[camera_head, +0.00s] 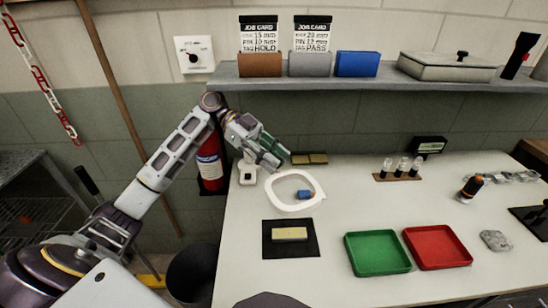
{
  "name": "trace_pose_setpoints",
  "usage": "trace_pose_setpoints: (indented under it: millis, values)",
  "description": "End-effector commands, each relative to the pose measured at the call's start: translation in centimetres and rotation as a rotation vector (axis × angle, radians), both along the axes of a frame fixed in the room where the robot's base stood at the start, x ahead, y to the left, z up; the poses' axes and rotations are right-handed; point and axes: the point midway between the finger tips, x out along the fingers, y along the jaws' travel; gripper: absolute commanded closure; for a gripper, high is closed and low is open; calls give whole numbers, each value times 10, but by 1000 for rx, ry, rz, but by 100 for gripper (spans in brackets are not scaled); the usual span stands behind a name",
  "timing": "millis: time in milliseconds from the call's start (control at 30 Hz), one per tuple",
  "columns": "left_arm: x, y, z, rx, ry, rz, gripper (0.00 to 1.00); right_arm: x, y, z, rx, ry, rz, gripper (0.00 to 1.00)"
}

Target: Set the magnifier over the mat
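The magnifier (271,188) has a white ring-shaped frame and sits at the back left of the white bench; through its opening I see a small blue and orange item (306,194). A white stand (247,173) is just left of the ring. The black mat (307,251) lies in front of the ring, with a tan block (290,234) on it. The ring appears behind the mat rather than above it. My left gripper (281,161) is at the ring's far edge; I cannot tell whether it touches the ring or how its fingers stand.
A green tray (377,253) and a red tray (437,247) are right of the mat. Small bottles (402,167) stand in a rack at the back. A shelf (300,83) overhangs the bench's back. A red extinguisher (210,165) stands left of the bench.

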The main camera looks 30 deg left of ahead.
Motion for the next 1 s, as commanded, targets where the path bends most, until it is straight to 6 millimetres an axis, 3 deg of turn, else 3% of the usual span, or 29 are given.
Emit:
trace_pose_setpoints:
  millis: [467, 1000]
  values:
    - [1, 7, 2, 1, 1, 0, 71, -3, -1, -1, -1, 5, -2, 60]
    - [12, 71, 30, 0, 0, 1, 71, -1, -1, -1, 0, 2, -1, 60]
